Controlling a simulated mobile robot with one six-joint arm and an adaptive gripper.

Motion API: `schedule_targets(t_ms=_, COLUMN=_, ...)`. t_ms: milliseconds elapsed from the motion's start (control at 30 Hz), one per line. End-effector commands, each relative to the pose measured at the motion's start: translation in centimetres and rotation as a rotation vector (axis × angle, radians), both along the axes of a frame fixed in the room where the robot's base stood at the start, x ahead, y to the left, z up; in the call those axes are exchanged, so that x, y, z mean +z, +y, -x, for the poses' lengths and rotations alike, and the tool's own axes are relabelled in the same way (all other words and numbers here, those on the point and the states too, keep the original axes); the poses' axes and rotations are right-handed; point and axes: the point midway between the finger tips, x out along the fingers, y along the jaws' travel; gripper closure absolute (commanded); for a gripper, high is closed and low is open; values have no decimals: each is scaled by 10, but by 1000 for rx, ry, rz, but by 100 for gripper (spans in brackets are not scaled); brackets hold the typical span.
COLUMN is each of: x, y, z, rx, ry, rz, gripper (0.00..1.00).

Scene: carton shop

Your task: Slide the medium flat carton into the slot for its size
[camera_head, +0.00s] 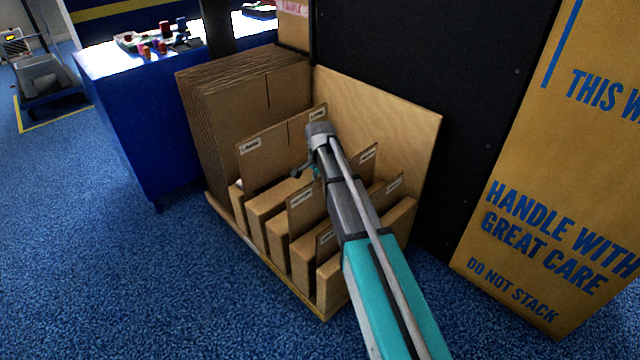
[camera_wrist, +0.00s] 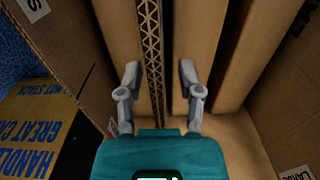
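The rack (camera_head: 262,240) has wooden dividers with flat brown cartons standing between them. A labelled carton (camera_head: 303,208) near the middle, probably the medium one, stands upright among the dividers; the arm hides part of it and its label is too small to read. My gripper (camera_head: 309,173) is over the rack's middle. In the wrist view my gripper (camera_wrist: 160,82) is open, its fingers apart on either side of a carton's corrugated edge (camera_wrist: 152,45), with gaps visible. That is likely the same carton; its lower end is hidden.
A taller carton marked LARGE (camera_wrist: 285,120) stands beside in the wrist view; a labelled carton (camera_wrist: 60,45) is on the other side. Stacked cartons (camera_head: 235,95), a blue table (camera_head: 135,125) and a yellow box (camera_head: 545,190) surround the rack. Blue floor lies open in front.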

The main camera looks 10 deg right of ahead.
Motion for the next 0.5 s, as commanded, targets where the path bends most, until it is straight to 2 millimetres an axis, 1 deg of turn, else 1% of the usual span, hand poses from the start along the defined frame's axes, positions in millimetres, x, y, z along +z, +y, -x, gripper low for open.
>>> schedule_targets(t_ms=300, x=0, y=0, z=0, rx=0, ry=0, rz=0, gripper=48)
schedule_targets(t_ms=500, x=4, y=0, z=0, rx=0, ry=0, rz=0, gripper=48)
